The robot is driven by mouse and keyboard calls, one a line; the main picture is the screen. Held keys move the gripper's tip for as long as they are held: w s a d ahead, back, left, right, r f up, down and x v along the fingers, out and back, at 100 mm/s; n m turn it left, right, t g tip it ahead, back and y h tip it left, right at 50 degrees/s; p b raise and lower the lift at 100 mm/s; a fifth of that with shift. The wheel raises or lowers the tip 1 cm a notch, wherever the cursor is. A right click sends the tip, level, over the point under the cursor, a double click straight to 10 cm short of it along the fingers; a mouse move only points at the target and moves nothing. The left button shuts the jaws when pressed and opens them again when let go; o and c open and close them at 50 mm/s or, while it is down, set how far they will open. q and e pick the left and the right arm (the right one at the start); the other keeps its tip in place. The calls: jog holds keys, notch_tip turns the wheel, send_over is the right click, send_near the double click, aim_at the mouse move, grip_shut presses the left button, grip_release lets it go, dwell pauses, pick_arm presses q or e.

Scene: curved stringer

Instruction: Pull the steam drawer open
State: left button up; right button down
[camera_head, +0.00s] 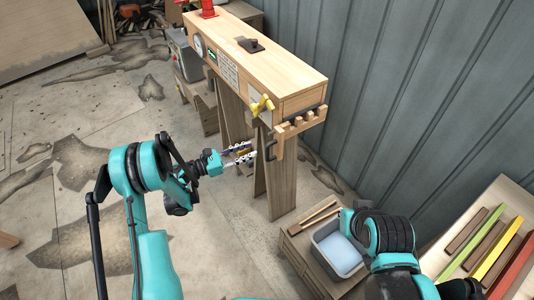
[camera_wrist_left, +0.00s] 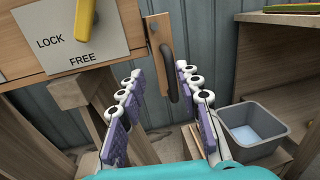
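The steam box (camera_head: 262,62) is a long pale wooden box on wooden legs. A yellow lever (camera_head: 262,105) sits at its near end. In the left wrist view the lever (camera_wrist_left: 85,20) hangs downward beside a LOCK / FREE plate (camera_wrist_left: 50,38), above FREE. The handle (camera_wrist_left: 169,75) also shows in the left wrist view, ahead of the fingers. My left gripper (camera_head: 240,154) is open and empty, just left of the handle, apart from it. My right gripper is not visible.
A grey tub (camera_head: 338,252) stands on a low wooden stand at the lower right, near my right arm. A tray with coloured strips (camera_head: 490,250) lies at the far right. A corrugated wall closes the back. The floor at left is open.

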aim_at(267, 160)
pick_arm(q)
jog(key=shift+m+g, duration=0.5)
jog(key=d, duration=0.2)
jog(key=w+d+f+b, duration=0.1)
jog(key=d, duration=0.2)
jog(key=w+d+f+b, duration=0.1)
jog(key=d, duration=0.1)
jog(key=shift+w+d, duration=0.15)
jog(key=shift+d, duration=0.05)
grip_shut()
